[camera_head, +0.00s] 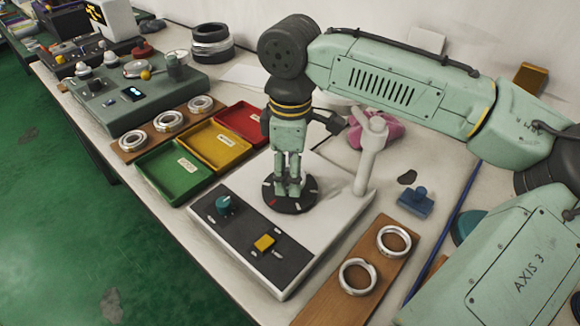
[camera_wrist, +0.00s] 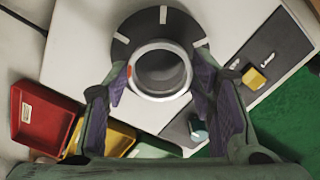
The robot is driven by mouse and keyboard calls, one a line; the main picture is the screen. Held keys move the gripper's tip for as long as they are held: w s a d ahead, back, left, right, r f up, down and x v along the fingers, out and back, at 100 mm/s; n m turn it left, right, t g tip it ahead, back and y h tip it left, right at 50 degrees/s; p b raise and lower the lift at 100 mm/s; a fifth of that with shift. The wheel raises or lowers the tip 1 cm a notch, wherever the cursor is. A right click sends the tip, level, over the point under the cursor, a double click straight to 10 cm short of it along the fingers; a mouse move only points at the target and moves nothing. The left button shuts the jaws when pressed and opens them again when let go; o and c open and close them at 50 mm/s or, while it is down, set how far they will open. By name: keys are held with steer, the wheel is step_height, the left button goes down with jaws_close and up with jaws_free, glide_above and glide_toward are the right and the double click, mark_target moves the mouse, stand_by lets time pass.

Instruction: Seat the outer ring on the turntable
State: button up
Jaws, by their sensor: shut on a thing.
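The turntable (camera_head: 308,192) is a black disc with white marks and one red mark, on top of a white machine. My gripper (camera_head: 287,188) points down over its middle. In the wrist view, my gripper (camera_wrist: 160,76) has its two fingers on opposite sides of a shiny metal outer ring (camera_wrist: 162,92) and is shut on it. In the head view the fingers largely hide the ring.
The machine has a dark panel with a teal knob (camera_head: 224,204) and yellow button (camera_head: 264,243). Its white post (camera_head: 369,155) stands right of my gripper. Two rings lie on a wooden board (camera_head: 335,309) at front right. Green (camera_head: 172,172), yellow (camera_head: 218,147) and red (camera_head: 243,122) trays lie left.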

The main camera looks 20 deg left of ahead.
steer(key=shift+f+p, duration=0.45)
steer(key=shift+f, duration=0.3)
stand_by(1.5)
steer(key=shift+p, duration=0.55)
stand_by(0.9)
steer(key=o, duration=1.3)
step_height(320, 180, up, 12)
stand_by(0.6)
